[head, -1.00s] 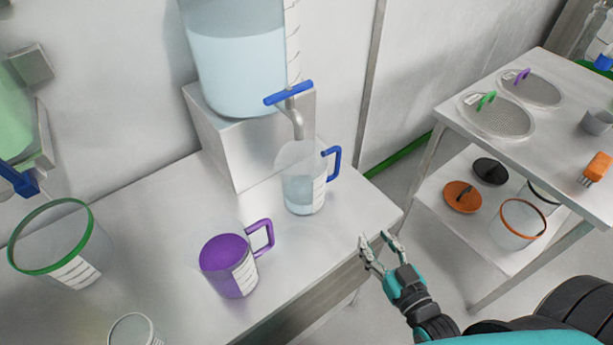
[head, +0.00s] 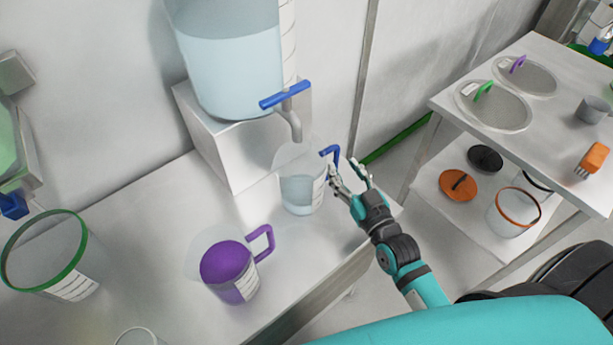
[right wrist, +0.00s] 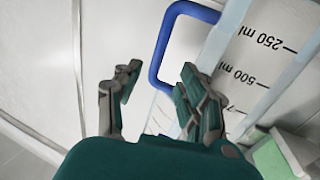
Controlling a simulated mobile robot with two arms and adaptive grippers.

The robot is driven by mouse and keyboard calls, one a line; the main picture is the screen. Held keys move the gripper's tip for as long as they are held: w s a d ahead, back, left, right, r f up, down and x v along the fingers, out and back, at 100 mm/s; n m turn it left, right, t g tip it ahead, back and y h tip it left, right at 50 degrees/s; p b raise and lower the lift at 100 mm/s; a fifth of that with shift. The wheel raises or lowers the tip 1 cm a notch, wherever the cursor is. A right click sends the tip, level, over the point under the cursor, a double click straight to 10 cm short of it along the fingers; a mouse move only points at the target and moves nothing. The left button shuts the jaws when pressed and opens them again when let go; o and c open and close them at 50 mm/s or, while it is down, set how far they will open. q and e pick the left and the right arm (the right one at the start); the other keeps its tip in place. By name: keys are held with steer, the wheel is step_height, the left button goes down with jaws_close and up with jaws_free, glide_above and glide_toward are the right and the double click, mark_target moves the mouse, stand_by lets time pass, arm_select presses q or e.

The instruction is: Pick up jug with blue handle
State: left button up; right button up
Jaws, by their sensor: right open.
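The clear jug with the blue handle (head: 298,186) stands upright on the bench under the spout of the big tank, with water in its lower part. Its blue handle (head: 335,153) sticks out to the right. My right gripper (head: 350,172) is open right at the handle, partly covering its lower part. In the right wrist view, the blue handle (right wrist: 162,48) lies just ahead of and between the open fingers of my gripper (right wrist: 158,82). The jug's scale (right wrist: 254,62) shows behind the right finger. I cannot tell whether a finger touches the handle. My left gripper is not in view.
A jug with a purple handle (head: 231,272) stands in front and to the left. A green-rimmed container (head: 62,262) is at far left. The tank (head: 232,65) with a blue tap (head: 285,95) rises behind the jug. A side table (head: 455,100) stands at right.

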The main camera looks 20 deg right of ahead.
mark_target(338, 156)
steer(key=shift+w, duration=0.25)
steer(key=w+p, duration=0.1)
steer(key=w, duration=0.3)
steer(key=shift+w+d+r, duration=0.1)
steer(key=shift+w, duration=0.55)
steer(key=shift+c, duration=1)
jaws_close()
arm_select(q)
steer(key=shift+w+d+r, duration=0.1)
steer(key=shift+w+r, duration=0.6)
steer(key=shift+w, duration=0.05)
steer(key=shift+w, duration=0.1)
